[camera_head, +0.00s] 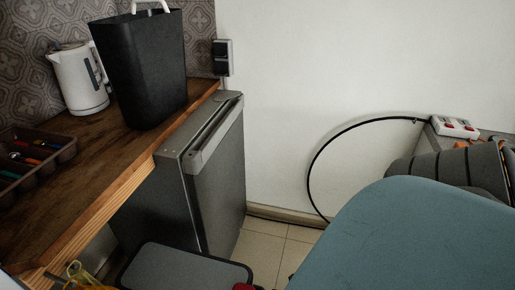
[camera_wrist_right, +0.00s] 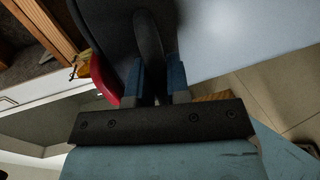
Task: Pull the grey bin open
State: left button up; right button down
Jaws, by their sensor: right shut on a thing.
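The grey bin (camera_head: 185,268) stands low at the bottom edge of the head view, with a flat grey lid, a dark rim and a red part (camera_head: 243,287) at its near right corner. Its lower body is out of frame. In the right wrist view, my right gripper (camera_wrist_right: 157,88) has its blue fingers shut on a dark curved piece, which I take to be part of the bin. A red part (camera_wrist_right: 103,80) shows just left of the fingers. The jaw contact is partly hidden in shadow. My left gripper is in neither view.
A grey fridge-like cabinet (camera_head: 217,180) stands behind the bin. A wooden counter (camera_head: 100,165) at left carries a white kettle (camera_head: 80,80), a black container (camera_head: 145,70) and a brown tray (camera_head: 62,155). Tiled floor (camera_head: 262,250) shows right of the bin. A black cable (camera_head: 312,165) loops against the wall.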

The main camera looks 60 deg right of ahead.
jog(key=c, duration=1.1)
grip_release()
pick_arm(q)
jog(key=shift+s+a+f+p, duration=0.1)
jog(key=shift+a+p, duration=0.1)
jog(key=shift+p, duration=0.8)
pick_arm(e)
jog(key=v, duration=1.4)
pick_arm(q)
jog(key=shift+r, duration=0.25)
